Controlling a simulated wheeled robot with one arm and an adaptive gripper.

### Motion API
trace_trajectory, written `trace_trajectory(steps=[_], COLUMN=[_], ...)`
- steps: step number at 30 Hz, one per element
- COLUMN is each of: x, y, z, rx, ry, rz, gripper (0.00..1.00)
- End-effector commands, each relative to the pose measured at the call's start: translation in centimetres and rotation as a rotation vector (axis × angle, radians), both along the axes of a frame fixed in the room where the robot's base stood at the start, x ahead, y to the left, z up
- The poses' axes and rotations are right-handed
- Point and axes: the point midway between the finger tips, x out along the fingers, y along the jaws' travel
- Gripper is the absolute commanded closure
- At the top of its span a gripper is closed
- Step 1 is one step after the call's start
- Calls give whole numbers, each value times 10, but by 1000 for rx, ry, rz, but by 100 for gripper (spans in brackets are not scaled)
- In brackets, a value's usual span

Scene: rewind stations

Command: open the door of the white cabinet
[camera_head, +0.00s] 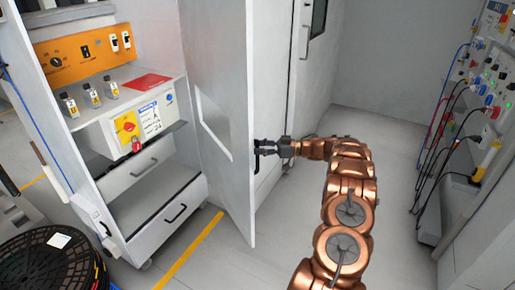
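A black handle (257,162) shows close to the panel's right edge. My gripper (262,147) reaches from the right, with its dark fingers at the handle. Its fingertips are small and partly merge with the handle, so I cannot tell whether they are closed on it.
To the left stands a white station with an orange panel (82,55), a red-and-yellow switch box (130,125) and a drawer (165,215). A black reel (50,260) lies at lower left. A cabled panel (485,110) lines the right. Grey floor (395,150) is clear between.

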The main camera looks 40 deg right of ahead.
Motion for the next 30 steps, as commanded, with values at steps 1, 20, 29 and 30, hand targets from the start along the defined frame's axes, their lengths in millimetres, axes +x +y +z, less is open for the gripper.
trace_trajectory(steps=[1,20,29,30], x=[-4,-73,-81,-81], y=[-5,-74,-81,-81], z=[0,-1,0,0], rx=[0,0,-1,-1], ry=[-1,0,0,1], rz=[-4,-1,-1,-1], gripper=[57,57,57,57])
